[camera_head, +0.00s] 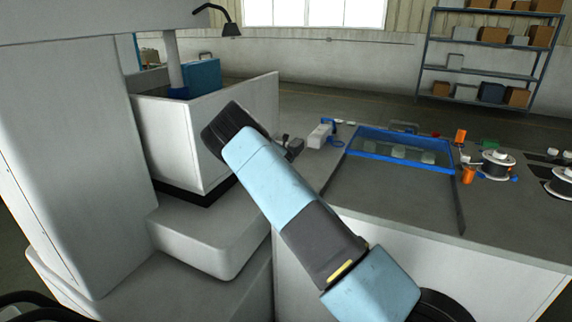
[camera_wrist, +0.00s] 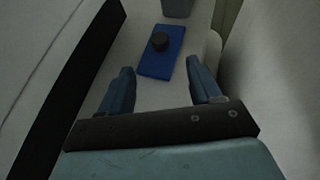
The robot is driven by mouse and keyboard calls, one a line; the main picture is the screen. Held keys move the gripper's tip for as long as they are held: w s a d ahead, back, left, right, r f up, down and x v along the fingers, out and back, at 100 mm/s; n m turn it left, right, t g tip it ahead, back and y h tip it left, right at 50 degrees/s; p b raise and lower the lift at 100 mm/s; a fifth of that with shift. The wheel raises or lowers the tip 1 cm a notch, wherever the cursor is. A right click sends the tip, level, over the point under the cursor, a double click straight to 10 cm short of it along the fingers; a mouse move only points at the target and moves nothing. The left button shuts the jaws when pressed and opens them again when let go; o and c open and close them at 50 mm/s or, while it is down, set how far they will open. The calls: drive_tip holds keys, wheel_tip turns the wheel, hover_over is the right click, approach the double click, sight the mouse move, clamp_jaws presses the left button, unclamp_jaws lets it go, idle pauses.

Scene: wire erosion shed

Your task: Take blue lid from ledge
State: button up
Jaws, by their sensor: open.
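The blue lid (camera_wrist: 166,62) is a flat blue rectangular plate with a dark round knob (camera_wrist: 160,41) on top. It lies on a pale grey ledge (camera_wrist: 150,94) in the wrist view. My gripper (camera_wrist: 160,67) is open, with one blue finger on each side of the picture. In that view the lid shows between and beyond the fingertips, and nothing is held. How high the fingers are above the ledge is hard to tell. In the head view my arm covers the middle, and neither my fingers nor the lid can be made out.
A grey container (camera_wrist: 177,7) stands beyond the lid. A dark strip (camera_wrist: 72,75) runs along the ledge's left, and a pale surface (camera_wrist: 277,85) is at right. In the head view a pale-walled machine tank (camera_head: 235,140) stands beside my arm. A bench (camera_head: 395,200) with a blue-framed clear cover (camera_head: 400,151) is at right.

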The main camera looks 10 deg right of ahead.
drive_tip(key=shift+x, duration=5.05)
drive_tip(key=shift+r, duration=0.1)
drive_tip(key=c, duration=1.2)
